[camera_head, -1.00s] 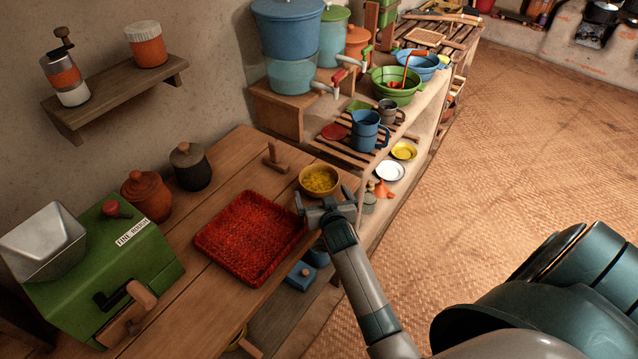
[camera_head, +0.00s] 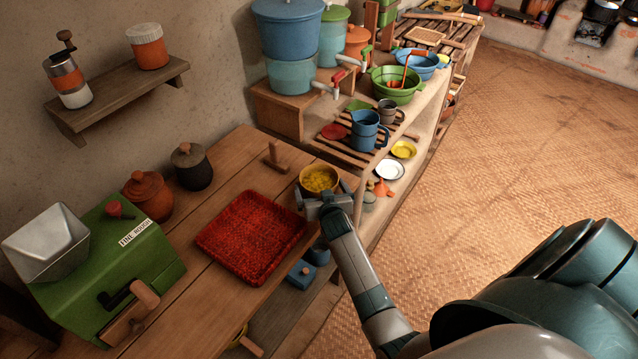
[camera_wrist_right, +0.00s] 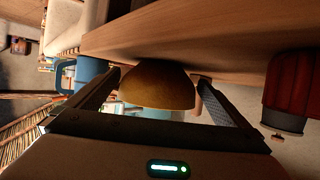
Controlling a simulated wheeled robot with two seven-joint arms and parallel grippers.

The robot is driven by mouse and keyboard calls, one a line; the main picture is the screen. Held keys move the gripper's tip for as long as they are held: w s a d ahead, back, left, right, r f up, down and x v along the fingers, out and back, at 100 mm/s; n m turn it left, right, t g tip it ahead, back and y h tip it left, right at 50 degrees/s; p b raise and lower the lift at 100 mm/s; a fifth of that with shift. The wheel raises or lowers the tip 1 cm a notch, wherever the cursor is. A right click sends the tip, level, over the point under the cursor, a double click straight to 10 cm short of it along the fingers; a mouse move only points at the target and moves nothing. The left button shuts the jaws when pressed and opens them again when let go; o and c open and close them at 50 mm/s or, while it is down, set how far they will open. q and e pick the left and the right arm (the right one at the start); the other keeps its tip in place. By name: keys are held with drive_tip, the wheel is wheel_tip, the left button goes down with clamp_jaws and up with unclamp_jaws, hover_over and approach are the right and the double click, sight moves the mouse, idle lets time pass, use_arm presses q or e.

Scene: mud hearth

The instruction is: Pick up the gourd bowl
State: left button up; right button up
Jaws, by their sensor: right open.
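The gourd bowl (camera_head: 320,181) is a small tan-yellow round bowl with yellow contents. It stands near the right edge of the wooden table, beside the red woven tray. My right gripper (camera_head: 323,192) is at the near side of the bowl, its fingers open. In the right wrist view the bowl (camera_wrist_right: 157,86) sits between the two open fingers (camera_wrist_right: 160,90), which reach to either side of it. I cannot tell whether either finger touches it. My left gripper is not in view.
The red woven tray (camera_head: 251,237) lies left of my right gripper. A wooden peg stand (camera_head: 274,158) is behind the bowl. A green mill (camera_head: 100,265) stands at the left. The floor at right is clear.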

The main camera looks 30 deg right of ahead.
sight(319, 184)
drive_tip(key=shift+x, duration=1.35)
drive_tip(key=c, duration=0.9)
